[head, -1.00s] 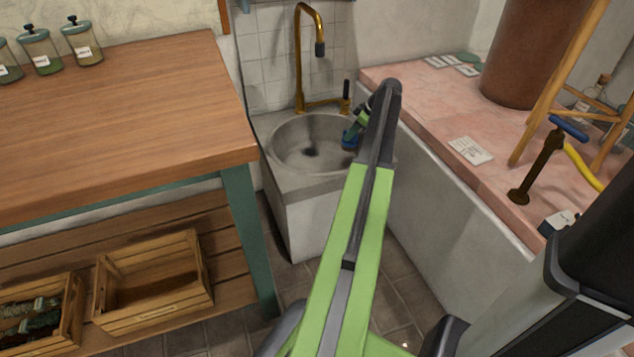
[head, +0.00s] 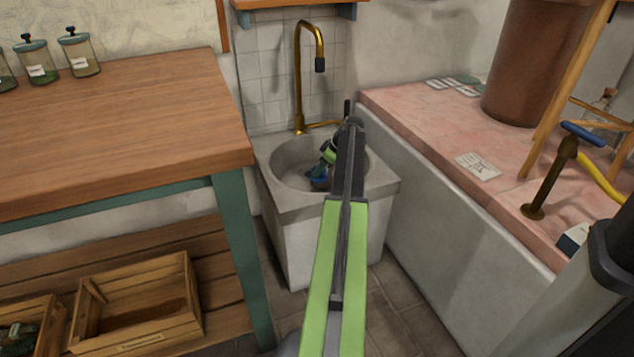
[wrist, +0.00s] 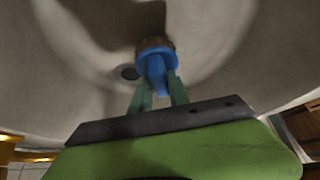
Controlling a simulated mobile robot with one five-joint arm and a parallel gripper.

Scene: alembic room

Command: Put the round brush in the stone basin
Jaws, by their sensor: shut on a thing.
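The stone basin (head: 285,165) is a grey round bowl in a square block, under a brass tap. My gripper (head: 323,171) is inside or just over the bowl in the head view, partly hidden by my arm. In the wrist view my gripper (wrist: 158,90) is shut on the round brush (wrist: 155,62), which has a blue body and a brown end pointing away from the fingers. I cannot tell whether the brush touches the basin. The drain hole shows beside it in the wrist view.
The brass tap (head: 299,90) rises behind the basin. A wooden table (head: 110,120) stands on the left, with a wooden crate (head: 140,330) on its lower shelf. A pink-topped ledge (head: 440,140) runs along the right.

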